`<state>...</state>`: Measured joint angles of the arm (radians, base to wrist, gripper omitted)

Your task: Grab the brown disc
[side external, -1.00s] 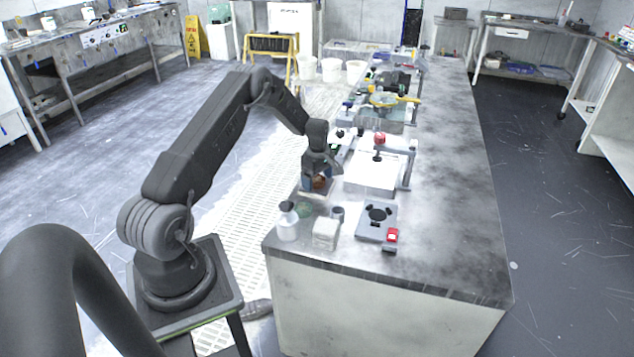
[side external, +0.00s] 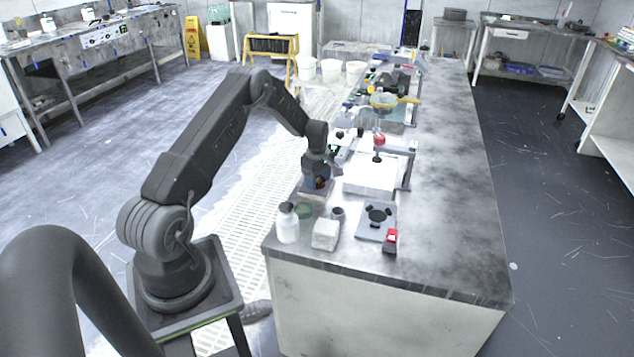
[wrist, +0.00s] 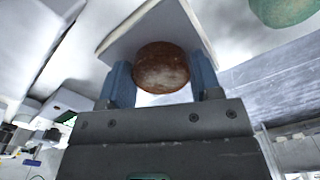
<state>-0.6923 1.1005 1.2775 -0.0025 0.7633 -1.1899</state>
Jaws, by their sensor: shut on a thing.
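The brown disc (wrist: 162,70) sits between the two blue fingers of my gripper (wrist: 160,78) in the wrist view. My gripper is shut on it, one finger at each side. In the side view, my gripper (side external: 318,184) is low over the near left part of the bench, and the brown disc (side external: 319,182) shows as a small dark spot between the fingers. A pale square plate (wrist: 120,38) lies behind the disc in the wrist view. I cannot tell whether the disc still touches this plate.
A green disc (side external: 304,210), a white bottle (side external: 288,226), a pale block (side external: 325,234) and a small grey cup (side external: 338,213) stand nearby. A grey plate with a black knob (side external: 377,216) and a red-topped device (side external: 391,240) lie right. The bench's right side is clear (side external: 450,200).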

